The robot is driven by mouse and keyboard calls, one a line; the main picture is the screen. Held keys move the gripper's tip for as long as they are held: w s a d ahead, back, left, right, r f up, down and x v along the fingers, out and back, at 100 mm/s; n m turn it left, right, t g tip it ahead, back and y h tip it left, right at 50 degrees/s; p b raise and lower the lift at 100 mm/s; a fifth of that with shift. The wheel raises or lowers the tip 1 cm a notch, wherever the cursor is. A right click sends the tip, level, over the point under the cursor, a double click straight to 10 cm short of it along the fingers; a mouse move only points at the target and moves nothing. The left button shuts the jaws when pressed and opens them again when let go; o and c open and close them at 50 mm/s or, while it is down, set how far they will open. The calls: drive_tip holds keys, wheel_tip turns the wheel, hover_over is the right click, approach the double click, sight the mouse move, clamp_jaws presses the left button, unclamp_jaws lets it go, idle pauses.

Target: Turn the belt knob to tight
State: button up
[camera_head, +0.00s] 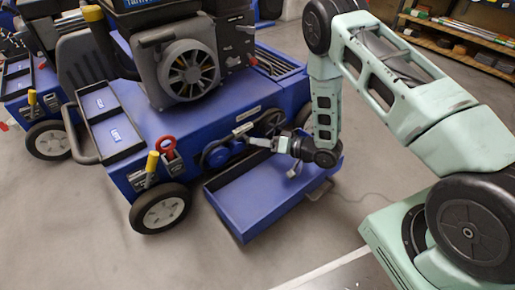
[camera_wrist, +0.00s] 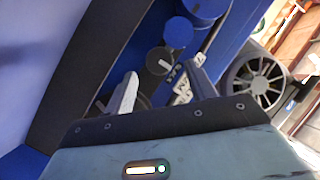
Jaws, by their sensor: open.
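The belt knob (camera_wrist: 160,62) is a dark grey round knob with a pale pointer line in the wrist view. It lies below two blue discs (camera_wrist: 178,33) and beside white label plates (camera_wrist: 183,88) whose words I cannot read. My gripper (camera_wrist: 160,72) is open, with one pale finger on each side of the picture line to the knob. Whether the fingers touch the knob, I cannot tell. In the head view my gripper (camera_head: 268,143) is at the side of the blue aerator (camera_head: 190,122), close to its pulleys. The knob is too small or hidden there.
A blue open tray or panel (camera_head: 245,215) juts from the aerator below my gripper. A red ring (camera_head: 166,147) and a yellow-handled lever (camera_head: 151,163) stand to the left. Another aerator (camera_head: 15,85) is at far left. Shelves (camera_head: 470,40) stand at back right. Floor in front is clear.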

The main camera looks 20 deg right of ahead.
drive_tip(key=shift+b+x, duration=0.45)
drive_tip(key=shift+x, duration=0.9)
drive_tip(key=c, duration=1)
drive_tip(key=shift+r+p, duration=0.1)
drive_tip(key=shift+p, duration=0.4)
drive_tip(key=shift+s+a+n+t+h+p, duration=0.15)
drive_tip(key=shift+a+n+t+h+p, duration=0.2)
drive_tip(key=shift+n+h+p, duration=1.7)
drive_tip(key=shift+s+a+n+t+h+p, duration=0.1)
drive_tip(key=shift+a+n+t+h+p, duration=0.25)
drive_tip(key=shift+n+h+p, duration=1.7)
drive_tip(key=shift+s+a+n+t+h+p, duration=0.3)
drive_tip(key=shift+n+h+p, duration=0.75)
drive_tip(key=shift+p, duration=1.95)
drive_tip(key=shift+w+d+n, duration=0.1)
drive_tip(key=shift+w+n, duration=0.05)
drive_tip(key=shift+n, duration=0.3)
